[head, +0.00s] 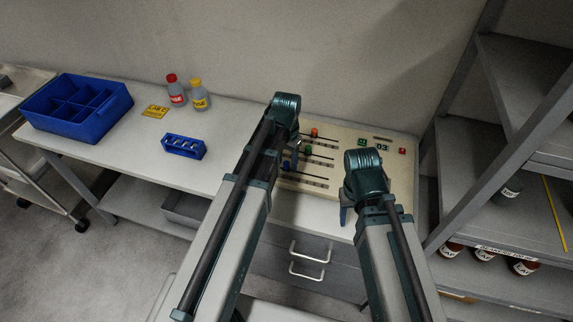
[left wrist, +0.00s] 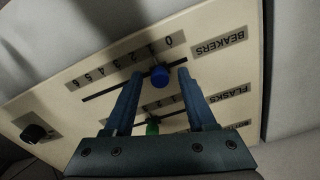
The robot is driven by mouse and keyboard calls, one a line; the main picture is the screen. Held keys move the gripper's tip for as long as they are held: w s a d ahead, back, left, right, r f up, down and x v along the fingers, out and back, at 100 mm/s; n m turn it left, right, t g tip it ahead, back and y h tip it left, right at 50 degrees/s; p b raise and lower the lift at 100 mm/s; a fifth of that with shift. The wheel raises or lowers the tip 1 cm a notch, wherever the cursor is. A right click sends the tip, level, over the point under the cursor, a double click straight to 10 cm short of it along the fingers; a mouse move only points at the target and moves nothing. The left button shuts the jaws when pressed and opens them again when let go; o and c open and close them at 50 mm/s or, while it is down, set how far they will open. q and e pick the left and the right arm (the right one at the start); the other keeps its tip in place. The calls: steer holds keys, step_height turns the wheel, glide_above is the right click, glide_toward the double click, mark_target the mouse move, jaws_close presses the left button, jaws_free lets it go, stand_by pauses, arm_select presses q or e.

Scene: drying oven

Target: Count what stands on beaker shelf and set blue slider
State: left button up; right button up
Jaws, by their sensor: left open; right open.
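The control panel (head: 345,140) lies on the bench with several sliders. The blue slider (left wrist: 159,77) sits in the BEAKERS slot, near the low end of its scale, around 0 or 1. In the head view the blue slider (head: 286,165) is partly hidden by my left arm. My left gripper (left wrist: 155,100) is open, with its fingers on either side of the blue slider; contact cannot be told. My right gripper (head: 375,212) is open and empty at the panel's front right.
A green slider (head: 308,150) and an orange slider (head: 314,133) stand close to my left gripper. Brown bottles (head: 484,254) stand below the label. The rack post borders the panel's right.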

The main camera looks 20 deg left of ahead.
arm_select(q)
steer(key=shift+c, duration=0.2)
jaws_close()
stand_by(1.1)
